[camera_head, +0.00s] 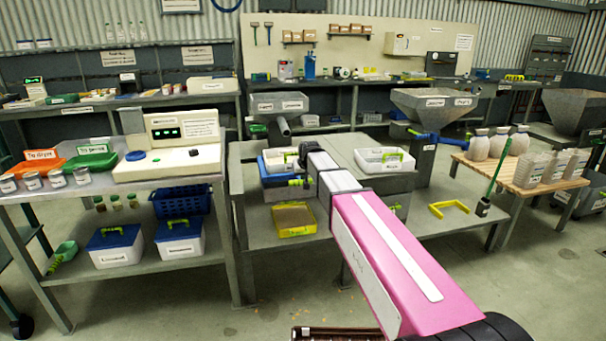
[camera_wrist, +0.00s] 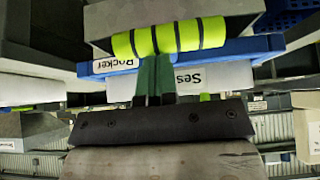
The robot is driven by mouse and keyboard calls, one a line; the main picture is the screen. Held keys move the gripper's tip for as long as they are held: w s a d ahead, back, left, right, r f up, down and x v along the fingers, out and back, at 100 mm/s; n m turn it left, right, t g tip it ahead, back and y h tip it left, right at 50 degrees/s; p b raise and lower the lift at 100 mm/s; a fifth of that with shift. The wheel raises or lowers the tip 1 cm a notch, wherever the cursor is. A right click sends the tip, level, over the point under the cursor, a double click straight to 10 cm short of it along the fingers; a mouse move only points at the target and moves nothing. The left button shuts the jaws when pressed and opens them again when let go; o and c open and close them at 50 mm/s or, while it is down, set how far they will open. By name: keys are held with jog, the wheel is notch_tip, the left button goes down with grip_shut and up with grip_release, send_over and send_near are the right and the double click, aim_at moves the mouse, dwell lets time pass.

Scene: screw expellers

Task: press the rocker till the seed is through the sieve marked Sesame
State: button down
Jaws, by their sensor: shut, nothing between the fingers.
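The rocker's bar with yellow-green bands (camera_wrist: 168,38) crosses the upper part of the wrist view, which appears upside down. A blue strip labelled Rocker (camera_wrist: 118,63) lies beside it. A white surface below bears a partly hidden label starting "Ses" (camera_wrist: 195,78). My gripper (camera_wrist: 155,62) is shut and empty, its dark green fingertips at the banded bar; I cannot tell whether they touch it. In the head view, the blue part (camera_head: 277,163) and a yellow-green grip (camera_head: 299,182) show left of my pink arm. Seed in the sieve is not visible.
A yellow tray (camera_head: 294,219) with brownish contents sits on the lower shelf below. A white bin (camera_head: 384,159) stands right of my arm, near a hopper (camera_head: 434,103). A control console (camera_head: 170,150) is at left. Jars (camera_head: 500,143) stand on a wooden table at right.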

jog(key=shift+s+d+f, duration=0.1)
jog(key=shift+s+f, duration=0.05)
jog(key=shift+f, duration=1.3)
jog(key=shift+s+f, duration=0.15)
jog(key=shift+f, duration=1.3)
jog(key=r, duration=0.4)
jog(key=shift+w+r, duration=0.3)
jog(key=shift+r, duration=0.05)
jog(key=v, duration=1)
jog(key=shift+s, duration=0.5)
jog(key=shift+d, duration=0.1)
jog(key=shift+f, duration=0.1)
jog(key=s+d+f+m+g+h, duration=0.1)
jog(key=s+d+f+g, duration=0.2)
jog(key=s+d+f, duration=0.7)
jog(key=s+d+f+m+g, duration=0.2)
jog(key=s+d+f, duration=0.8)
jog(key=s+f, duration=0.6)
jog(key=shift+s+d+g+h, duration=0.3)
jog(key=shift+s+g+h, duration=0.1)
jog(key=shift+g, duration=0.4)
